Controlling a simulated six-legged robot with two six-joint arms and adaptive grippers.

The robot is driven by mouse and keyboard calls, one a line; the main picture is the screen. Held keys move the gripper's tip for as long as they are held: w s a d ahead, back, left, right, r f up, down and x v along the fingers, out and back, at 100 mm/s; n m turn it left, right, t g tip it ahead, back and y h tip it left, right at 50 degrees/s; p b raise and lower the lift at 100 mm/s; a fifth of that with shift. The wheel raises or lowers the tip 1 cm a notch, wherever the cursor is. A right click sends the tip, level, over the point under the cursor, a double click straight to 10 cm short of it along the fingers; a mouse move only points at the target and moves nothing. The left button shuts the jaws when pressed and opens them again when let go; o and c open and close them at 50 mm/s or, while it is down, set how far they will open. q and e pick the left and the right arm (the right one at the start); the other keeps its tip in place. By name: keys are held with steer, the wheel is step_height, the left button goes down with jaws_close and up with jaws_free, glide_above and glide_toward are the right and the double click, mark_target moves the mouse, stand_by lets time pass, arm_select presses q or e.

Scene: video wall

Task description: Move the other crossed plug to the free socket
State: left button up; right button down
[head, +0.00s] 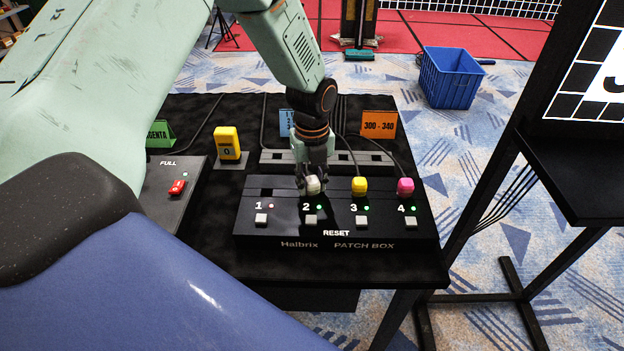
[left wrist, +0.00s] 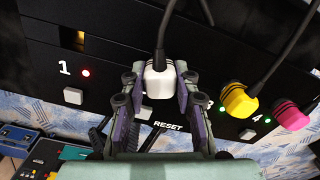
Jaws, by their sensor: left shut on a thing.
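The black patch box (head: 290,228) has sockets numbered 1 to 4. Socket 1 (head: 266,192) is empty with a red light beside its number; its opening also shows in the left wrist view (left wrist: 74,38). A white plug (head: 313,185) is at socket 2, whose light is green. My left gripper (head: 315,188) points down and is shut on this white plug (left wrist: 160,80), one finger on each side. A yellow plug (head: 359,186) is at socket 3 and a pink plug (head: 405,187) at socket 4, both with green lights. My right gripper is not in view.
Cables run back from the plugs past a grey strip (head: 350,158). Behind stand an orange card (head: 379,124) reading 300 - 340, a blue card (head: 287,122) and a yellow device (head: 227,143). A panel with a red switch (head: 177,187) lies to the left. White buttons line the box front.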

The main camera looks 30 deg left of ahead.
arm_select(q)
steer(key=o, duration=1.2)
steer(key=shift+o, duration=0.3)
steer(key=o, duration=0.5)
steer(key=shift+r, duration=0.1)
steer(key=shift+r+p, duration=3.3)
steer(key=shift+r, duration=0.1)
steer(key=shift+f, duration=0.1)
steer(key=shift+f+b, duration=3.15)
steer(key=shift+f, duration=0.15)
steer(key=shift+r, duration=0.15)
